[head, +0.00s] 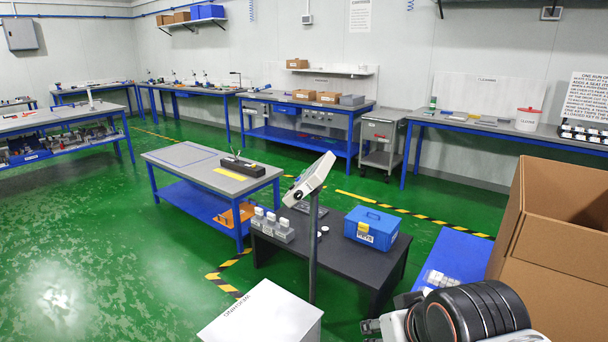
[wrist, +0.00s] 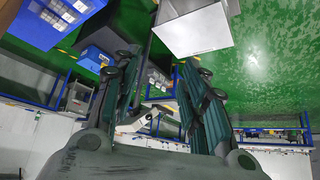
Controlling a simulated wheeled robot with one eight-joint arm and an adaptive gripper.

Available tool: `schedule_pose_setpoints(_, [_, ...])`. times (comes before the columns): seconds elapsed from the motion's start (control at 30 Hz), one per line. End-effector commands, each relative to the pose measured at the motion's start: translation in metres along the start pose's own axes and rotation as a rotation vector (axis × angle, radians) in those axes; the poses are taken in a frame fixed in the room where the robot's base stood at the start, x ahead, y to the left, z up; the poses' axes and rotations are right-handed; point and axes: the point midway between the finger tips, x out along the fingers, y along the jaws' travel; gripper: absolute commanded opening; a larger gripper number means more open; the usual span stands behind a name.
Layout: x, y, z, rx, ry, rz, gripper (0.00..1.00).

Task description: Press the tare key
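A white display head (head: 309,179) stands tilted on a grey post beside the dark low table in the head view. I see it from the side, and no tare key can be made out on it. In the wrist view, where the room appears upside down, a small white head (wrist: 135,122) on a post shows between my fingers. My gripper (wrist: 160,62) is open, its two dark green fingers spread with nothing between them. The head stands well beyond the fingers, apart from them. In the head view my arm is at the bottom right, and the fingertips are not clear.
The dark table (head: 345,250) carries a blue case (head: 371,227) and grey blocks with white tops (head: 271,224). A white box (head: 264,318) stands in front, and a large cardboard box (head: 565,240) at right. Green floor is open at left.

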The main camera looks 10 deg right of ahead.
Motion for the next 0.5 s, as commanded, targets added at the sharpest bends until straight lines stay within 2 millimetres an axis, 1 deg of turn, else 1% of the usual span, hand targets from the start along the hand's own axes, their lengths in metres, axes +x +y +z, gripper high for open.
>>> schedule_pose_setpoints(0.2, [0.0001, 0.0, 0.0004, 0.0, 0.0, 0.0, 0.4])
schedule_pose_setpoints(0.23, [0.0001, 0.0, 0.0004, 0.0, 0.0, 0.0, 0.38])
schedule_pose_setpoints(0.4, [0.0001, 0.0, 0.0003, 0.0, 0.0, 0.0, 0.0])
schedule_pose_setpoints(0.5, [0.0, 0.0, 0.0003, 0.0, 0.0, 0.0, 0.0])
